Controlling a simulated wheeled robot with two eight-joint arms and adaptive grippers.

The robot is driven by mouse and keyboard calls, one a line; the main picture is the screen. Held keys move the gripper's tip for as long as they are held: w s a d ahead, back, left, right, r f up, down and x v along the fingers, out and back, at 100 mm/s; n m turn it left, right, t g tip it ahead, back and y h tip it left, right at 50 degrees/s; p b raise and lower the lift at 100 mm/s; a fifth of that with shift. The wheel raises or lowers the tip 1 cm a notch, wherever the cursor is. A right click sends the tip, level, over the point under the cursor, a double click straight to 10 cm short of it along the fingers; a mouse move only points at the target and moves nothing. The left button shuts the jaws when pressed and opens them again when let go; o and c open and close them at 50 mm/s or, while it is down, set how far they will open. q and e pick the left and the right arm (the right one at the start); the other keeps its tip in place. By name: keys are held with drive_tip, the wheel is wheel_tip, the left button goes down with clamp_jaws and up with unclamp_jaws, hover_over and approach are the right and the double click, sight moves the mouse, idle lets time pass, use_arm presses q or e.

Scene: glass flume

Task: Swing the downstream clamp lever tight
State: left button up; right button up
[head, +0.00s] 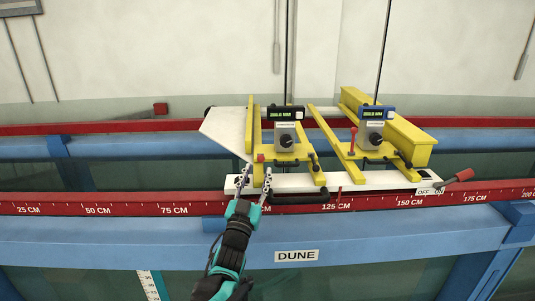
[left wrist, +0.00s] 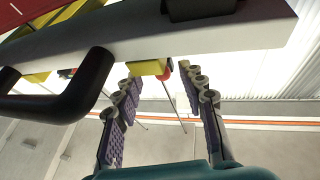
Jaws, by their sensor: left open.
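Two small red-tipped levers show on the yellow carriage frames in the head view. One red lever (head: 353,138) stands upright beside the right gauge; the other shows only as a small red end (head: 261,158) at the left gauge. I cannot read which is the downstream one. My left gripper (head: 258,171) is open at the front left of the white carriage rail, just below the left red end. In the left wrist view, the open left gripper (left wrist: 157,82) has a red lever end (left wrist: 168,70) between or just beyond its fingertips. No grip on it shows. My right gripper is out of view.
A black bar handle (head: 300,197) juts from the carriage front, close to the left gripper; it also shows in the wrist view (left wrist: 62,98). A red-handled OFF/ON lever (head: 458,176) is at the right end. A red scale rail (head: 120,209) runs along the flume's front.

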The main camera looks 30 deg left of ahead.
sight(260, 162)
use_arm(q)
drive_tip(key=shift+w+a+r, duration=0.1)
drive_tip(key=shift+w+r, duration=0.15)
drive_tip(key=shift+r, duration=0.3)
drive_tip(key=shift+w+a+r, duration=0.1)
drive_tip(key=shift+w+r, duration=0.1)
drive_tip(key=shift+r, duration=0.35)
drive_tip(key=w, duration=0.2)
drive_tip(key=w+a, duration=0.1)
drive_tip(key=w, duration=0.1)
drive_tip(key=shift+r+p, duration=0.25)
drive_tip(key=shift+p, duration=0.15)
drive_tip(key=shift+s+d+r, duration=0.15)
drive_tip(key=shift+s+r, duration=0.05)
drive_tip(key=shift+s, duration=0.2)
drive_tip(key=shift+c, duration=0.6)
clamp_jaws()
